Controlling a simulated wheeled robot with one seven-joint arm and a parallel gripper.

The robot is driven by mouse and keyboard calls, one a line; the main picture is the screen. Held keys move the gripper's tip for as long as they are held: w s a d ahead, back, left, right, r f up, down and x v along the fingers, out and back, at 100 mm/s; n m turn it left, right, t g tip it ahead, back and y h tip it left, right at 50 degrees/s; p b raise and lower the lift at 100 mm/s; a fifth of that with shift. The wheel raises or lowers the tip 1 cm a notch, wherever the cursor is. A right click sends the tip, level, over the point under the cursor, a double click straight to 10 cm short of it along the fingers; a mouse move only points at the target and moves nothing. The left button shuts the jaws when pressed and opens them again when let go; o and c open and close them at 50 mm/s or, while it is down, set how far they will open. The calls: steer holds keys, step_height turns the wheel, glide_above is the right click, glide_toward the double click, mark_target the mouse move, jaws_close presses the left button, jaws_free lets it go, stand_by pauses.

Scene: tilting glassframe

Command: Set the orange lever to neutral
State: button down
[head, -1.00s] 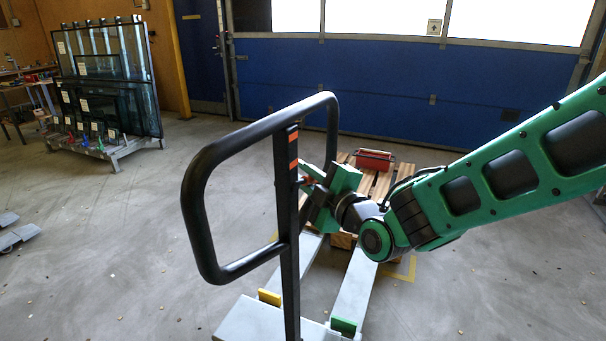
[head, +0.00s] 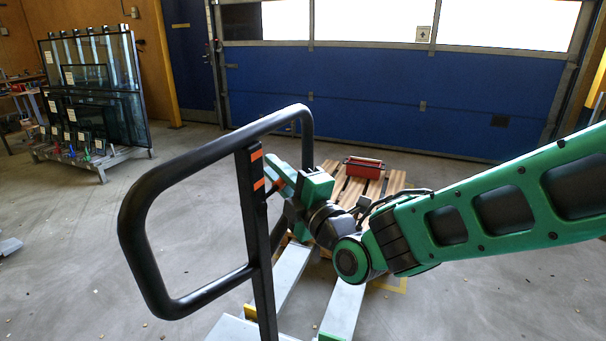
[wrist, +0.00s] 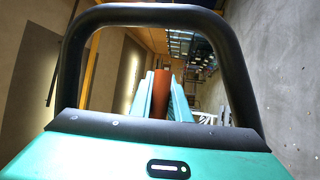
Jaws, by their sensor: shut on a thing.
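The orange lever (wrist: 160,92) shows as a short orange-brown piece between the two green fingers in the wrist view. In the head view a small bit of the lever (head: 280,183) shows just right of the black handle post (head: 258,230). My gripper (head: 277,172) is shut on the lever, beside the post and inside the black handle loop (head: 150,180). The fingers also show in the wrist view (wrist: 160,82). The lever's exact angle cannot be told.
Grey forks (head: 345,305) with yellow and green blocks lie below the handle. A red toolbox (head: 363,167) sits on a wooden pallet (head: 390,185) behind. A glass rack (head: 100,100) stands at the left, and a blue door (head: 400,100) closes the back. Open floor lies between.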

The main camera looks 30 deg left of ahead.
stand_by(0.3)
steer(key=c, duration=1.7)
jaws_free()
steer(key=shift+o, duration=0.2)
steer(key=v, duration=1.1)
steer(key=shift+w, duration=0.2)
steer(key=shift+f, duration=0.1)
